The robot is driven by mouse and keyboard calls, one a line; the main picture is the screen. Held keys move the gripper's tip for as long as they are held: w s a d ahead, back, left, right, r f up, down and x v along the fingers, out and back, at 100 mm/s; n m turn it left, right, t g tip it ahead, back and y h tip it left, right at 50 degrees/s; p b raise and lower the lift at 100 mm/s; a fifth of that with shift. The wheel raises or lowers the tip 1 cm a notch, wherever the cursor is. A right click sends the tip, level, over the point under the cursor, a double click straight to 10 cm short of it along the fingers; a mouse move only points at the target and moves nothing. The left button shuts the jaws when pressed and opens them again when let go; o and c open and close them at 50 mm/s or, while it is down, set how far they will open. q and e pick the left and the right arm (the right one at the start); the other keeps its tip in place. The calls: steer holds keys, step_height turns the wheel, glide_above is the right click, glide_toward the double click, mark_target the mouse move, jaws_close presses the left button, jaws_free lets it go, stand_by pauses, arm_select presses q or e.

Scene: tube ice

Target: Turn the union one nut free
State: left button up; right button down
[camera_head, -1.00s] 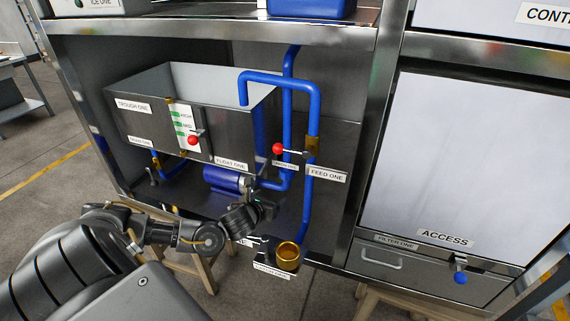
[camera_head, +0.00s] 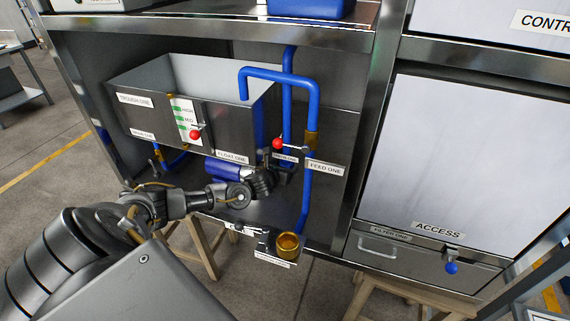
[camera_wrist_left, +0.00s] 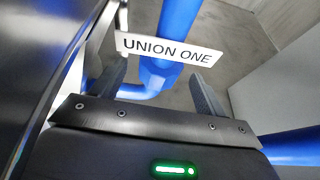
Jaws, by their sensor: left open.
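The white UNION ONE label (camera_wrist_left: 170,50) stands across a blue pipe (camera_wrist_left: 175,75) in the left wrist view, just beyond my fingers. The same label (camera_head: 285,157) is small in the head view, under the red-knobbed lever. My left gripper (camera_head: 284,176) is inside the bay, just below this label. In the wrist view my left gripper (camera_wrist_left: 158,82) is open, its two fingers on either side of the blue pipe, with nothing visibly clamped. I cannot make out the union nut itself; the label or gripper may hide it. My right gripper is not in view.
The steel trough (camera_head: 225,125) stands left of the gripper. A red-knobbed lever (camera_head: 279,143) and brass fitting (camera_head: 311,145) sit close above it by the FEED ONE label (camera_head: 325,167). A brass cup (camera_head: 288,245) is below, near the shelf edge.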

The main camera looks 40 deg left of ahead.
arm_select(q)
steer(key=shift+x, duration=1.2)
steer(key=shift+f, duration=0.1)
